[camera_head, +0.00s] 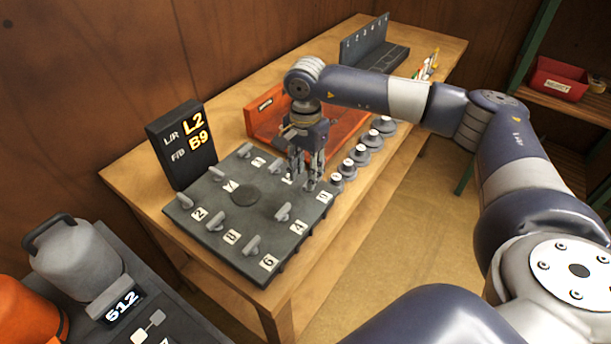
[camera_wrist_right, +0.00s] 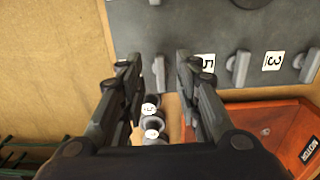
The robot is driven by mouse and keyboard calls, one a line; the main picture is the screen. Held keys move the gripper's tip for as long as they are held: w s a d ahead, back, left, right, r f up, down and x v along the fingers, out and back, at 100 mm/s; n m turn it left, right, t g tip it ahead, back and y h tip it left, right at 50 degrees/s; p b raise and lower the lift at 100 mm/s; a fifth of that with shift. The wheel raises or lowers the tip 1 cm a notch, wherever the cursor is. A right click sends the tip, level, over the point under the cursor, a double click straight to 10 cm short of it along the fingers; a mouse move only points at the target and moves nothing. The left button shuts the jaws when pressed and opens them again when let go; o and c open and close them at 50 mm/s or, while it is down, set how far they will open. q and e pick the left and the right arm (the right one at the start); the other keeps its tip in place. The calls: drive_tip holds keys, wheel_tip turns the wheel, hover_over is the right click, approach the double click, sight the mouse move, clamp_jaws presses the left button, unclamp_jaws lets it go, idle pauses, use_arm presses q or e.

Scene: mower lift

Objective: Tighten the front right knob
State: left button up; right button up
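A dark grey panel (camera_head: 233,207) with several grey lever knobs and numbered white labels lies on the wooden bench. My right gripper (camera_head: 307,180) points down over the panel's far right corner. Its fingers are apart in the right wrist view (camera_wrist_right: 159,65), with a grey knob (camera_wrist_right: 159,73) showing between the fingertips and a gap visible on both sides. A label (camera_wrist_right: 208,66) sits beside it. I cannot tell which knob is the front right one. A black display (camera_head: 184,143) behind the panel reads "L/R L2" and "F/B B9". My left gripper is not in view.
An orange tray (camera_head: 262,115) stands behind the gripper. A row of round grey knobs (camera_head: 360,155) lines the bench's right edge. A dark rack (camera_head: 372,52) is at the far end. A grey jug (camera_head: 75,262) stands lower left beside a "512" readout (camera_head: 122,304). Floor to the right is clear.

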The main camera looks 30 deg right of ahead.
drive_tip(key=shift+f+p, duration=0.3)
drive_tip(key=shift+f, duration=1.4)
clamp_jaws()
